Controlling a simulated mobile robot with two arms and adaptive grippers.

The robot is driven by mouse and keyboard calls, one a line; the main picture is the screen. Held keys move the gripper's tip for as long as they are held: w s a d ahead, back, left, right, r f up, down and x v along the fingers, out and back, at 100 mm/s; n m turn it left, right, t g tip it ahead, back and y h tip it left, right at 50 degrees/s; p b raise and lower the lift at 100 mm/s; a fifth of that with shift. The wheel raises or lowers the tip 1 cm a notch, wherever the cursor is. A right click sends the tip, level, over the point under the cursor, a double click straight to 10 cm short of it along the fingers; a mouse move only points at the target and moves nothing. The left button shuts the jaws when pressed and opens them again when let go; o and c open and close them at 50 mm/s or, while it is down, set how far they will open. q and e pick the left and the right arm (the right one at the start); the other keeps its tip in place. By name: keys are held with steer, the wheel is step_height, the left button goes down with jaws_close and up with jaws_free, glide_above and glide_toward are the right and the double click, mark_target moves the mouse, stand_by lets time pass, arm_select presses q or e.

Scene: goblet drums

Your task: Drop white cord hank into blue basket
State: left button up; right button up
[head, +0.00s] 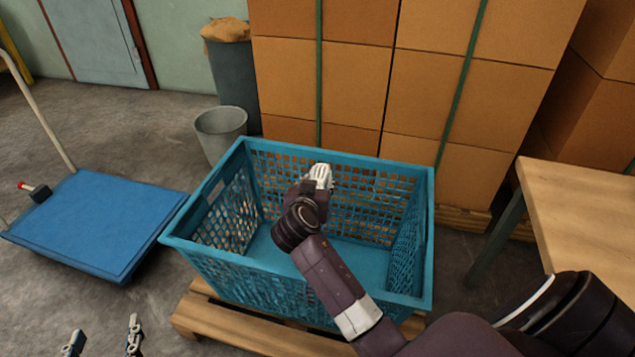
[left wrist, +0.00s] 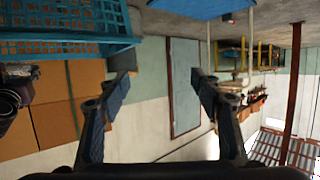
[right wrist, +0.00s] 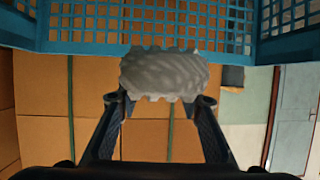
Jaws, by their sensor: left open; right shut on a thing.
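The white cord hank (head: 321,175) shows at the tip of my right arm in the head view, over the blue basket. It fills the space between the fingertips in the right wrist view (right wrist: 163,74). My right gripper (right wrist: 160,98) is shut on it. The blue basket (head: 300,298) is an open crate with lattice walls; its visible floor is bare. Its wall also shows in the right wrist view (right wrist: 100,48) and at the upper left of the left wrist view (left wrist: 65,48). My left gripper (head: 103,342) is open and empty, left of and apart from the basket.
The basket stands on a wooden pallet (head: 240,330). A blue platform cart (head: 95,222) is at left. A grey bucket (head: 220,132) and a dark bin (head: 236,80) stand behind. Stacked cartons (head: 350,75) rise behind the basket. A wooden table (head: 590,210) is at right.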

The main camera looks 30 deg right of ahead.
step_height(320, 180, down, 2)
steer(key=shift+f+b, duration=0.1)
steer(key=shift+b, duration=0.85)
steer(key=shift+f+b, duration=0.9)
steer(key=shift+f, duration=0.05)
arm_select(q)
step_height(320, 180, up, 20)
steer(key=s+d+t+h, duration=0.2)
steer(key=t+h, duration=0.1)
steer(key=t, duration=0.7)
steer(key=shift+t+h, duration=0.3)
steer(key=shift+s+f, duration=0.1)
arm_select(e)
steer(key=o, duration=1.3)
steer(key=shift+c, duration=0.2)
steer(key=shift+f, duration=0.1)
steer(key=v, duration=1.2)
steer(key=shift+s, duration=0.1)
